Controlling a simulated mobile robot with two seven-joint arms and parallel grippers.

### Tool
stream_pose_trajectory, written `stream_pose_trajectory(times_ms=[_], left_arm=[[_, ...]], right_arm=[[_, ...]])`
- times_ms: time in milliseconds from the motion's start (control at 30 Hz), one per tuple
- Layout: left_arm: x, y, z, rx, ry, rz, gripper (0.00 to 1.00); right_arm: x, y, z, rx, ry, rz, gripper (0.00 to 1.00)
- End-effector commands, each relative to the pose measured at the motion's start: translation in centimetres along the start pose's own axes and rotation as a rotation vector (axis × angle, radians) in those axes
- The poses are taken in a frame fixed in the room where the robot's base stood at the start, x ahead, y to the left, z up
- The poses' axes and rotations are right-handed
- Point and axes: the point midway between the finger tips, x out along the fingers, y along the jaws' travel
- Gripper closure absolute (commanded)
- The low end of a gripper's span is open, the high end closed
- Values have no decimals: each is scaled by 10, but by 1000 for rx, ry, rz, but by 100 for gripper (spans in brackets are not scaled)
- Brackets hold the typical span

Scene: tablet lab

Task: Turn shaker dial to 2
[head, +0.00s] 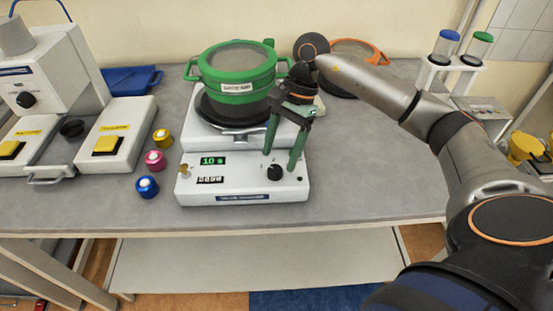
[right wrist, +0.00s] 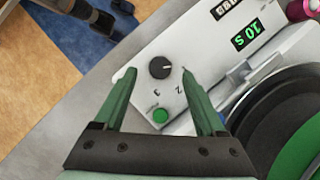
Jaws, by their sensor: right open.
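The shaker (head: 243,188) is a white unit on the bench with a green "10 s" display. Its black dial (head: 275,173) is on the right of the front panel. In the right wrist view the dial (right wrist: 160,68) shows a light pointer line aimed roughly right, with the marks 2 and 3 printed below it. My right gripper (head: 279,160) is open over the dial, with green fingers on either side. In the right wrist view the gripper (right wrist: 158,72) has its fingertips apart from the dial. My left gripper is out of view.
A green sieve (head: 237,88) sits on the shaker's round plate behind the panel. A green button (right wrist: 160,115) is near the dial. Yellow, pink and blue jars (head: 147,187) stand left of the shaker. Bare bench (head: 370,180) lies to the right.

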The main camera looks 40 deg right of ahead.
Motion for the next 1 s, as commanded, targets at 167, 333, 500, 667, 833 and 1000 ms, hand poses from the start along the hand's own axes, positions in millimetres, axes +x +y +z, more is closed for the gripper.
stream_pose_trajectory(times_ms=[167,333,500,667,833,1000], left_arm=[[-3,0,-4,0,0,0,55],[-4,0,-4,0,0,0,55],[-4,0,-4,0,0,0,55],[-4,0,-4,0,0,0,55],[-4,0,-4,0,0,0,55],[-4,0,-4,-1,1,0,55]], right_arm=[[23,0,1,-1,-2,1,27],[31,0,1,-1,-2,-1,27],[32,0,1,-1,-2,-1,27],[31,0,1,-1,-2,-1,37],[31,0,1,-1,-2,-1,56],[31,0,1,-1,-2,-1,76]])
